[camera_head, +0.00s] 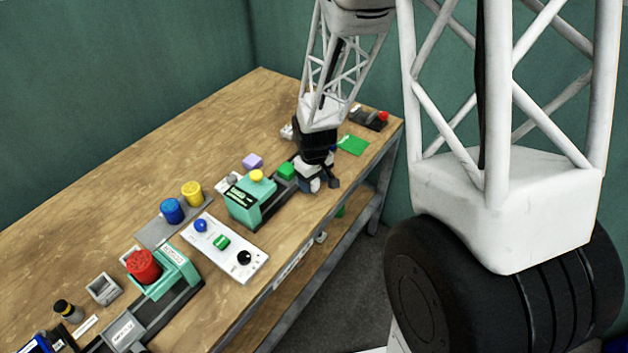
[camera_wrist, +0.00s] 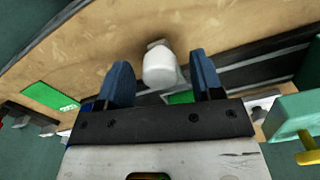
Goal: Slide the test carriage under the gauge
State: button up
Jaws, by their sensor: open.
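A teal unit with a dark panel and a yellow knob, which looks like the gauge (camera_head: 243,197), stands on a dark rail near the table's front edge. Part of a teal housing (camera_wrist: 300,113) with a yellow piece shows at the right in the wrist view. My gripper (camera_head: 321,184) is at the rail's far end, past a green block (camera_head: 286,171). In the wrist view my gripper (camera_wrist: 162,80) is open, with a white rounded knob (camera_wrist: 160,69) between its blue fingers. The knob appears to belong to the carriage, whose body is mostly hidden by my gripper.
A teal press with a red knob (camera_head: 143,265) stands nearer, with its own rail. A white control panel (camera_head: 225,247) lies between the units. Blue (camera_head: 172,211) and yellow cylinders (camera_head: 192,194) stand behind it. A green mat (camera_head: 353,145) lies beyond my gripper. The table's back left is clear.

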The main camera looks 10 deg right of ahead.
jog(key=shift+f, duration=0.15)
jog(key=shift+c, duration=0.3)
grip_shut()
jog(key=shift+s+a, duration=4.4)
jog(key=shift+a, duration=0.05)
jog(key=shift+o, duration=0.3)
grip_release()
jog(key=shift+r, duration=0.2)
notch_tip(320, 180, up, 8)
jog(key=shift+f, duration=0.25)
